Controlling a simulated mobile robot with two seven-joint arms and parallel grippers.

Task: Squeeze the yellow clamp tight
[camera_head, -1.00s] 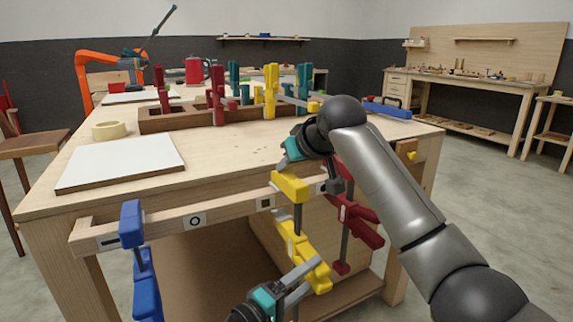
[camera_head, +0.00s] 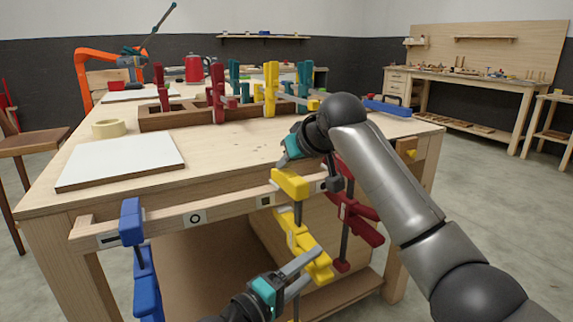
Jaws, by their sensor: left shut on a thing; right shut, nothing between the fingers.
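The yellow clamp (camera_head: 318,263) hangs upright on the front rail of the workbench. Its upper jaw (camera_head: 290,184) sits over the rail, and its lower body is under the rail around a dark bar. Whether the lower jaw touches the rail's underside I cannot tell. My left gripper (camera_head: 303,272), low in the picture, is shut on the yellow clamp's lower body. My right gripper (camera_head: 291,150) is just above the upper jaw, shut and empty, with its fingertips partly hidden. Whether it touches the clamp I cannot tell.
A blue clamp (camera_head: 131,222) hangs on the rail at left, and a dark red clamp (camera_head: 358,216) hangs close right of the yellow one. A white board (camera_head: 122,160), a tape roll (camera_head: 109,127) and a wooden rack (camera_head: 190,121) of clamps are on the workbench (camera_head: 215,165).

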